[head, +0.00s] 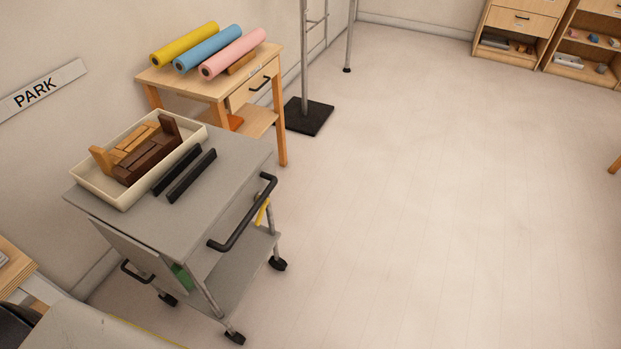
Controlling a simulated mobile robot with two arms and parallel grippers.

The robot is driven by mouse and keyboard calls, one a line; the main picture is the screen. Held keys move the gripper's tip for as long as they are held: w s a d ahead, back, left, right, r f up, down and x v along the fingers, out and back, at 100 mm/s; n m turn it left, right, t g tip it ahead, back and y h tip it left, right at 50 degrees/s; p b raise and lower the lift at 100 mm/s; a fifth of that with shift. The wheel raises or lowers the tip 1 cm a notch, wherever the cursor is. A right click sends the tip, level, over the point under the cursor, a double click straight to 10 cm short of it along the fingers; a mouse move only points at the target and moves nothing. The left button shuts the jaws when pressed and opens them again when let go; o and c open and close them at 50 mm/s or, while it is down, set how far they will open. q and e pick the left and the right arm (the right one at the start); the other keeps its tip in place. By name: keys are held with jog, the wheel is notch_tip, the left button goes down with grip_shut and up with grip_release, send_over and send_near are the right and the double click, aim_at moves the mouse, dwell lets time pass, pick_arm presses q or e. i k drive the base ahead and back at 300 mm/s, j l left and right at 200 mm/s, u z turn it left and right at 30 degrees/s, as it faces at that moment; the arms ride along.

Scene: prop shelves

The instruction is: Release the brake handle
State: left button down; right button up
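A grey cart (225,165) stands against the left wall on dark casters. A black push handle (242,222) sticks out from its right end. A small yellow lever (262,212) shows below the cart top, partly behind that handle; it looks like the brake handle, but its exact position is hard to tell. A second black handle (138,273) sits low on the cart's near side, by a hanging grey panel (125,248). Neither of my grippers is in view.
On the cart are a cream tray (122,204) of wooden blocks and two black bars (191,176). A PARK sign (36,93) hangs above. A wooden table (210,85) with coloured rolls stands behind, beside a black-based stand (308,117). The floor to the right is clear.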

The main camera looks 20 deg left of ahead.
aim_at(259, 216)
jog(key=i+l, duration=0.15)
jog(key=i, duration=0.3)
jog(key=i+l+z, duration=0.1)
jog(key=i, duration=0.3)
